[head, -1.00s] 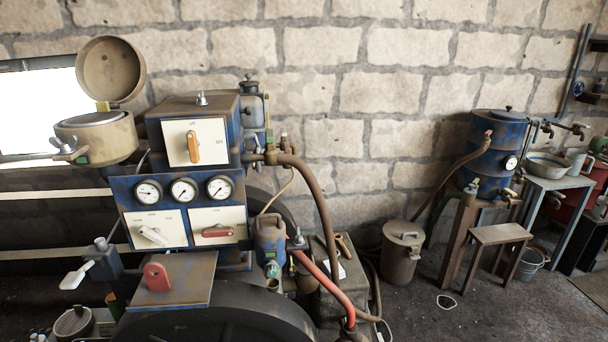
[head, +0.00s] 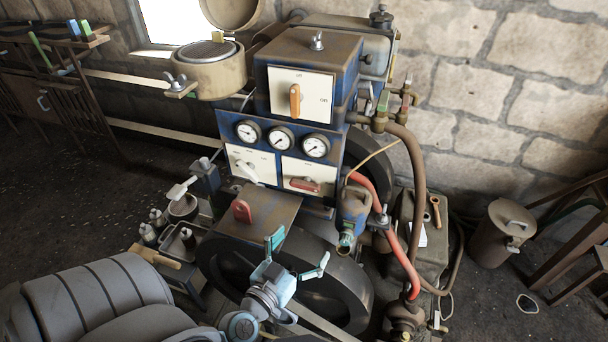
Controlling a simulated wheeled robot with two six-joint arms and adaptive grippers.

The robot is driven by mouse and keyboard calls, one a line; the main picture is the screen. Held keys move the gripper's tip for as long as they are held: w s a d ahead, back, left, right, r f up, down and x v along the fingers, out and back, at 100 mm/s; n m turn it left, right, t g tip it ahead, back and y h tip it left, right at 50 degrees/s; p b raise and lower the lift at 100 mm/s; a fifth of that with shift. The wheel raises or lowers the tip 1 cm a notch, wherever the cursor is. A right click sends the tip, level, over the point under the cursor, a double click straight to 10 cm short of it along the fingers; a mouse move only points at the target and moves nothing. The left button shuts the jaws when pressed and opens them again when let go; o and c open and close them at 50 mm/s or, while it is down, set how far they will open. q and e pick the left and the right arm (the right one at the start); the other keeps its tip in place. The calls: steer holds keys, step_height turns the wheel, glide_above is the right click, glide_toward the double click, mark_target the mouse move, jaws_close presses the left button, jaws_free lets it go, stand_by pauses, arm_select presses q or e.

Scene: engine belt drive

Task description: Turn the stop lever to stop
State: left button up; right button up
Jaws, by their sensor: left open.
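The engine's control box carries several levers, and the lettering is too small to read, so I cannot tell which is the stop lever. A red lever (head: 303,185) lies level on the lower right white plate. A white lever (head: 249,172) sits slanted on the lower left plate. An orange lever (head: 295,100) stands upright on the upper plate. A red upright lever (head: 242,211) stands on the brown top plate. My left gripper (head: 296,255) is open and empty, below and in front of the box, apart from all levers. My right gripper is out of view.
A large dark flywheel (head: 345,292) is close behind my left gripper. A blue can (head: 354,209) and a red hose (head: 395,251) are to the right of the panel. A white-handled lever (head: 182,188) and small bottles stand at left. A brown lidded bin (head: 500,235) stands at right.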

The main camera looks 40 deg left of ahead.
mark_target(304, 188)
arm_select(q)
steer(key=a+r+n+y, duration=0.2)
steer(key=a+r+y, duration=0.1)
steer(key=a+y, duration=0.15)
steer(key=shift+h, duration=0.35)
steer(key=x, duration=1.4)
steer(key=shift+s+a+f, duration=0.1)
steer(key=shift+a+f, duration=0.2)
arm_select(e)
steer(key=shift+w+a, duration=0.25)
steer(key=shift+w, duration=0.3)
arm_select(q)
steer(key=c, duration=1.2)
steer(key=shift+n, duration=0.3)
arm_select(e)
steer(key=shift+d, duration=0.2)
